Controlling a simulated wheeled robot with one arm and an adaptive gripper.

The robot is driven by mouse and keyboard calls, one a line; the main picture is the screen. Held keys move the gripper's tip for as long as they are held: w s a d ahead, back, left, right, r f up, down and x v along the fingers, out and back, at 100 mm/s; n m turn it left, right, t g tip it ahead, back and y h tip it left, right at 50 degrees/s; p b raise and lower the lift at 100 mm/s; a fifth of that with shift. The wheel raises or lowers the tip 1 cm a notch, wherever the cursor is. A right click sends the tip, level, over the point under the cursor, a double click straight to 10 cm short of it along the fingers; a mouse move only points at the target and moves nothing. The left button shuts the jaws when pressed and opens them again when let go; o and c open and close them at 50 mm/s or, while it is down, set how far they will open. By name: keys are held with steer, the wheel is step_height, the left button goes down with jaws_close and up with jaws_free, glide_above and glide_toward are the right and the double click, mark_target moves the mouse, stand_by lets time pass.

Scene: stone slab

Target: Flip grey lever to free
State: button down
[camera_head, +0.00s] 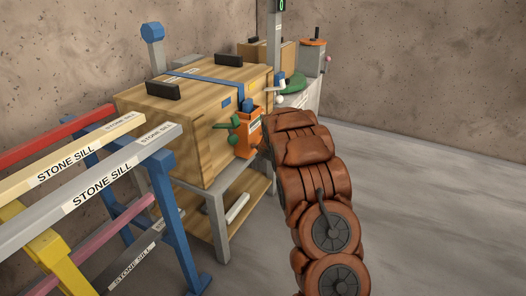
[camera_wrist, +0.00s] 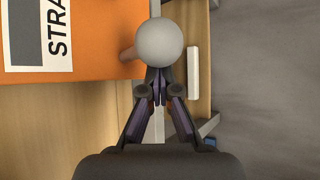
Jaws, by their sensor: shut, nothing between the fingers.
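The grey lever shows as a round grey knob (camera_wrist: 165,43) in the wrist view, beside the edge of an orange housing (camera_wrist: 70,40) with a label reading "STRA". In the head view the orange housing (camera_head: 254,126) is on the wooden crate's side, and a pale knob (camera_head: 280,99) shows near the end of my brown arm. My gripper is hidden there behind the arm.
The wooden crate (camera_head: 190,135) stands on a grey-legged bench, with a blue strap (camera_head: 215,78) over it. Green handles (camera_head: 232,130) stick out by the housing. Racked sill bars (camera_head: 90,185) fill the left. The floor (camera_head: 440,190) at right is clear.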

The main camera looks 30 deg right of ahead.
steer(key=shift+r, duration=0.15)
steer(key=shift+r+p, duration=0.8)
steer(key=shift+p, duration=0.05)
step_height(320, 180, down, 4)
steer(key=a+b, duration=0.3)
steer(key=b, duration=0.2)
steer(key=w+r+p+v, duration=0.1)
steer(key=p+v, duration=0.1)
steer(key=v, duration=0.8)
steer(key=shift+a, duration=0.2)
